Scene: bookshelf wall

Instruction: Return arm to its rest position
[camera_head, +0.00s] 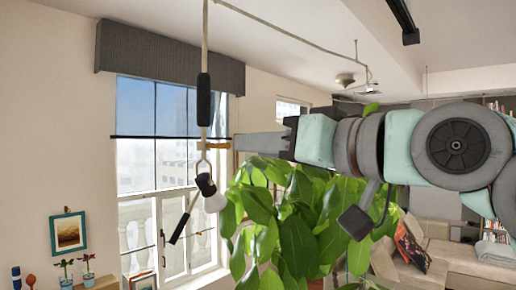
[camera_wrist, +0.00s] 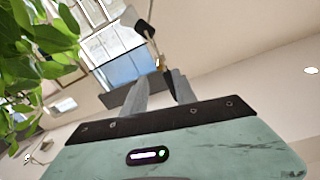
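My arm reaches in from the right in the head view. My gripper (camera_head: 240,142) points left at its end, close to a hanging lamp (camera_head: 206,185). In the wrist view my gripper (camera_wrist: 159,74) shows two grey fingers with a gap between their tips, and I see nothing held between them. The lamp's dark head (camera_wrist: 145,30) and a small brass part (camera_wrist: 161,63) show just beyond the tips. I cannot tell whether the fingers touch the lamp.
A leafy green plant (camera_head: 290,225) stands just below my arm. A window (camera_head: 160,150) with a grey valance (camera_head: 165,55) is behind the lamp. A beige sofa (camera_head: 455,270) is at lower right. A framed picture (camera_head: 68,233) hangs at lower left.

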